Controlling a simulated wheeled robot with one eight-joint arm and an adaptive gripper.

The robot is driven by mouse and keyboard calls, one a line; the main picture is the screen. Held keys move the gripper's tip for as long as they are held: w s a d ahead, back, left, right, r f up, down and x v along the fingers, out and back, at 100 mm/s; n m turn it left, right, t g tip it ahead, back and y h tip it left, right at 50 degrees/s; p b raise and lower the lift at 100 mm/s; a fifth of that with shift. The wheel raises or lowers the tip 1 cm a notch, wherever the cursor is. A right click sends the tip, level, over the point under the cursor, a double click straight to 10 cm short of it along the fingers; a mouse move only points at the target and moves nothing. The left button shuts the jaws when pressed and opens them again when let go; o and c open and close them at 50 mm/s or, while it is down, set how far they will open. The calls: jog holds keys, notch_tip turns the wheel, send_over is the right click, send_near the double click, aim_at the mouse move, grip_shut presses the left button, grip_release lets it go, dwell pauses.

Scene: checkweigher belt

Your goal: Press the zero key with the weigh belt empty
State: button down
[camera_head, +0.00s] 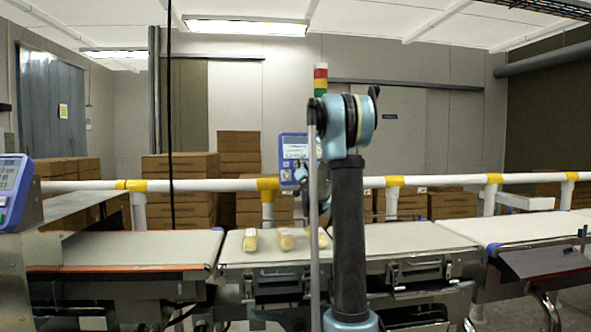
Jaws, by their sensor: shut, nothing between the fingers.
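A blue indicator panel (289,148) with a pale screen stands behind the conveyor line, partly hidden by my arm; its keys are too small to read. My gripper (301,174) shows as a small dark shape at the lower part of the panel, shut and empty. I cannot tell whether it touches a key. The middle belt (412,236) runs behind my upright arm. I cannot tell where the weigh section begins.
A left belt (135,248) and a right belt (520,226) flank the middle one. A white rail with yellow joints (267,184) runs behind. A blue-framed screen (12,188) stands at far left. Stacked cartons (180,168) and a red-yellow-green light (321,79) are behind.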

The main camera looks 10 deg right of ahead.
jog(key=shift+w+f, duration=0.1)
jog(key=shift+w, duration=0.6)
dwell(0.8)
jog(key=shift+s, duration=0.1)
jog(key=shift+s+r, duration=0.2)
jog(key=shift+s, duration=0.5)
jog(key=shift+s+r, duration=0.25)
jog(key=shift+s, duration=0.55)
jog(key=shift+s+r, duration=0.2)
jog(key=shift+s, duration=0.6)
jog(key=shift+s+r, duration=0.25)
jog(key=shift+s, duration=0.55)
